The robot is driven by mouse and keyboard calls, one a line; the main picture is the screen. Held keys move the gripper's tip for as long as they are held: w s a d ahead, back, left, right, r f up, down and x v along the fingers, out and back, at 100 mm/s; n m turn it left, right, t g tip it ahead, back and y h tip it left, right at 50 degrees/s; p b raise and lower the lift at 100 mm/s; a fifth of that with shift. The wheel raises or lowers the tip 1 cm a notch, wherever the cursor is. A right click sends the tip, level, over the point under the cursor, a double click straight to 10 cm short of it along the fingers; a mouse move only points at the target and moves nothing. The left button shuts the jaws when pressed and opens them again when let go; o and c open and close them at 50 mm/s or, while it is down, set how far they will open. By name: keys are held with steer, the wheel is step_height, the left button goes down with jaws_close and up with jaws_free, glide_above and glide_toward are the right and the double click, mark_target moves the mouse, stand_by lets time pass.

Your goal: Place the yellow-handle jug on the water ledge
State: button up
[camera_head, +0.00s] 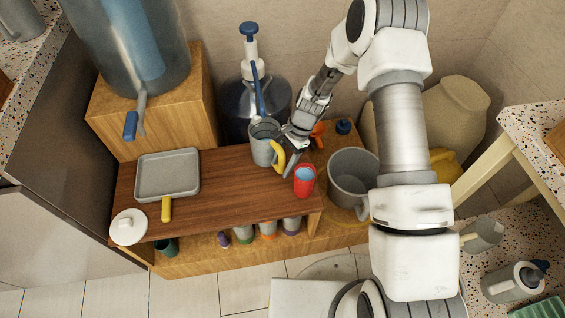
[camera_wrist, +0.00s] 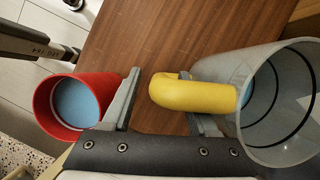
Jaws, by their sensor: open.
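The yellow-handle jug (camera_head: 264,144) is a grey, open-topped jug standing upright on the brown wooden bench. Its yellow handle (camera_head: 278,156) faces right, towards my gripper (camera_head: 289,158). In the wrist view the jug (camera_wrist: 285,105) is at the right, with its handle (camera_wrist: 195,92) reaching in between my fingers. My gripper (camera_wrist: 163,112) is open; its right finger is partly hidden by the handle. No surface is marked as the water ledge; a wooden block (camera_head: 190,105) under a large water container is at the left.
A red cup (camera_head: 304,181) stands close to my gripper; it also shows beside the left finger in the wrist view (camera_wrist: 68,105). A grey pan (camera_head: 167,174), a white lid (camera_head: 128,227) and a blue-topped pump vessel (camera_head: 252,95) are nearby. A large grey pot (camera_head: 352,177) is right.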

steer(key=w+d+r+n+t+p, duration=0.15)
steer(key=d+r, duration=0.25)
steer(key=r, duration=0.8)
steer(key=d+r+n+p, duration=0.2)
steer(key=d+r, duration=0.1)
steer(key=r, duration=0.9)
steer(key=s+d+r+n+t+h, duration=0.1)
steer(key=s+d+r, duration=0.15)
steer(key=r, duration=0.25)
steer(key=s+d+r+n+t+h, duration=0.1)
steer(key=s+d+r+t, duration=0.15)
steer(key=r, duration=0.35)
steer(key=s+d+r+n+t, duration=0.1)
steer(key=s+r, duration=0.3)
steer(key=s, duration=0.4)
steer(key=s+d+r+n+t+h, duration=0.1)
steer(key=s+d+r+n, duration=0.3)
steer(key=s, duration=0.4)
steer(key=shift+s+t+h, duration=0.3)
steer(key=shift+s+t, duration=0.05)
steer(key=shift+t, duration=0.25)
steer(key=shift+d, duration=0.1)
step_height(320, 180, up, 16)
steer(key=p, duration=1.6)
steer(key=shift+r, duration=0.25)
